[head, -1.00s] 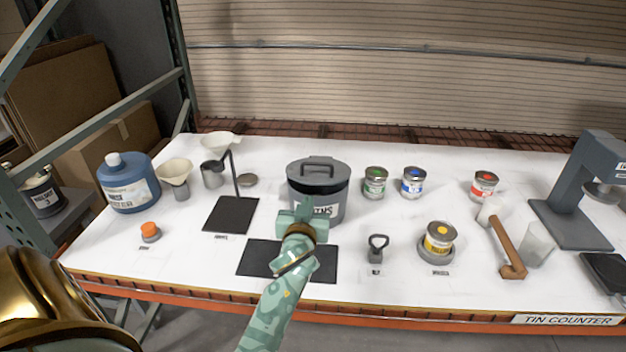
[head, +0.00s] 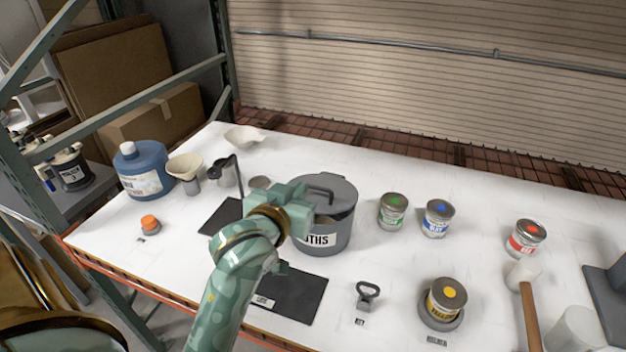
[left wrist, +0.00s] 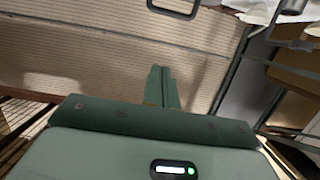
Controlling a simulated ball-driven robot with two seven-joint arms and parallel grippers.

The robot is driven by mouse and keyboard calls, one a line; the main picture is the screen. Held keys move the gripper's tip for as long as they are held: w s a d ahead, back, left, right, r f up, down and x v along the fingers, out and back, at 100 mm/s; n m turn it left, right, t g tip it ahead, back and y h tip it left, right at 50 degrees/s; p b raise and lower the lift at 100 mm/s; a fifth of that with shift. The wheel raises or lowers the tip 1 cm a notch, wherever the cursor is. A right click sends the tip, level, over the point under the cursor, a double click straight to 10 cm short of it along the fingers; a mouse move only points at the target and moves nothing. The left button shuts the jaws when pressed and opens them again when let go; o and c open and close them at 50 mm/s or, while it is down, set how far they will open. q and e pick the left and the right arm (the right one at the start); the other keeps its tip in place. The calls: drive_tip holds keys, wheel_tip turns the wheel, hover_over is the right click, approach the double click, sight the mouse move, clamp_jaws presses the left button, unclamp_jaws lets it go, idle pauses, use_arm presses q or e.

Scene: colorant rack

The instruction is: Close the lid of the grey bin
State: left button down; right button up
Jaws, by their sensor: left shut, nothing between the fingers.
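The grey bin (head: 325,241) stands mid-table with a white label, partly covered by my left gripper. Its dark grey lid (head: 340,192) with a loop handle sits over the top. A dark band shows under the lid's front edge; I cannot tell if the lid is fully seated. My left gripper (head: 305,207) is at the bin's left front, overlapping the lid's left edge in the head view; contact is unclear. In the left wrist view its fingers (left wrist: 161,88) are together and empty. My right gripper is out of view.
A black mat (head: 290,295) lies in front of the bin. Green (head: 392,212) and blue (head: 437,219) tins stand to its right, a yellow tin (head: 445,298) nearer the front. A black stand (head: 222,214) and blue jug (head: 144,172) are left.

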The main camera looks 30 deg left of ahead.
use_arm(q)
drive_tip(key=w, duration=0.1)
drive_tip(key=b, duration=0.2)
hover_over(313, 187)
drive_tip(key=s+d, duration=0.1)
drive_tip(key=s, duration=0.1)
wheel_tip(313, 187, down, 3)
drive_tip(key=shift+w+d+r, duration=0.1)
drive_tip(key=shift+w+r, duration=0.05)
drive_tip(key=shift+r, duration=0.05)
wheel_tip(313, 187, down, 3)
drive_tip(key=shift+r, duration=0.15)
drive_tip(key=shift+f, duration=0.45)
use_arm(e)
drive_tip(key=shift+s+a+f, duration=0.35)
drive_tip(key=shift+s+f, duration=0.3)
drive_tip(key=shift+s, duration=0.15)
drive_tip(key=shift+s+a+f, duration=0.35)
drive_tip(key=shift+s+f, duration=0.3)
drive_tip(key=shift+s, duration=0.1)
use_arm(q)
drive_tip(key=shift+b, duration=0.3)
